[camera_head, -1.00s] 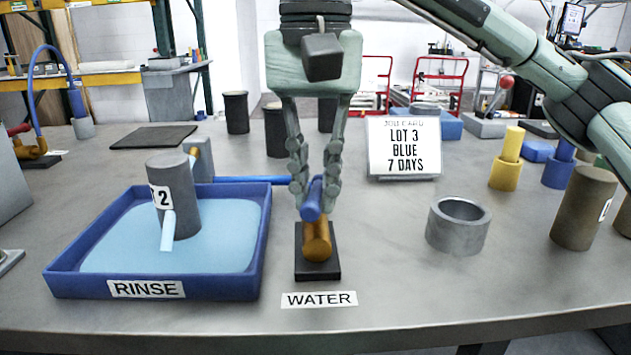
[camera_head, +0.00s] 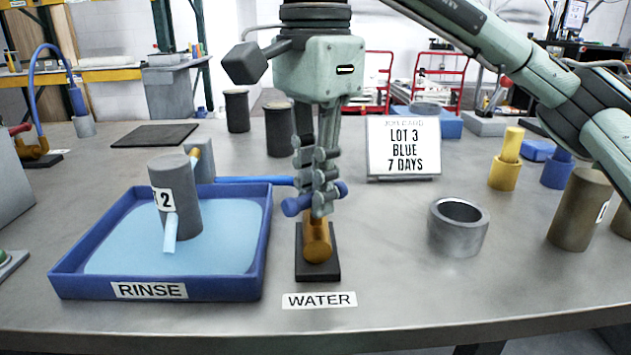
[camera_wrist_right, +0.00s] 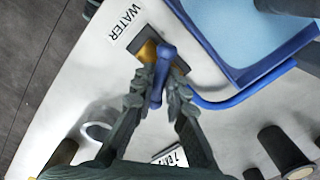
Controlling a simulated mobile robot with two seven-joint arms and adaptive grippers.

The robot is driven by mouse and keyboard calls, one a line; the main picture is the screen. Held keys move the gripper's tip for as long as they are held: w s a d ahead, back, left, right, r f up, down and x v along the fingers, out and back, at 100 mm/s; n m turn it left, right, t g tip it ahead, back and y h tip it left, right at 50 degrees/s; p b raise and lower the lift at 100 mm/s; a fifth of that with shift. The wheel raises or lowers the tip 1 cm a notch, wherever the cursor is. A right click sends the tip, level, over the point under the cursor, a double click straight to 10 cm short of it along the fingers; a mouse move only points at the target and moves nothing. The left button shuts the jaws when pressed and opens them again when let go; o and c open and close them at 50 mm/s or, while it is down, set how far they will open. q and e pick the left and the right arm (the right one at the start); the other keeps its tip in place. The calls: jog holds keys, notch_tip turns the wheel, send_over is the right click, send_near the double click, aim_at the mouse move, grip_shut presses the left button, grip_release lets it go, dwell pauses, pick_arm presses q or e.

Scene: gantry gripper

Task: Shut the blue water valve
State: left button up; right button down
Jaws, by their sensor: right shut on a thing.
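The water valve has a brass body (camera_head: 316,242) on a black base (camera_head: 319,270), behind the WATER label (camera_head: 319,300). Its blue handle (camera_head: 292,206) lies crosswise over the body, left end slightly lower and nearer. My right gripper (camera_head: 317,195) points down from above and is shut on the handle; its fingers hide the handle's middle. In the right wrist view, the blue handle (camera_wrist_right: 160,78) sits between the fingertips, with the brass body (camera_wrist_right: 147,50) beyond. A blue pipe (camera_head: 255,180) runs left behind the tray. My left gripper is not in view.
The blue RINSE tray (camera_head: 160,287), left of the valve, holds light-blue water, a grey cylinder (camera_head: 183,215) marked 2 and a pale-blue strip. A grey ring (camera_head: 458,240) and a LOT 3 BLUE card (camera_head: 404,145) are on the right. Free tabletop lies between valve and ring.

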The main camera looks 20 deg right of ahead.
jog(key=m, duration=0.4)
jog(key=shift+m, duration=2.3)
jog(key=shift+m, duration=0.3)
jog(key=c, duration=1.5)
grip_release()
jog(key=shift+o, duration=0.2)
jog(key=shift+r, duration=0.1)
notch_tip(320, 180, up, 12)
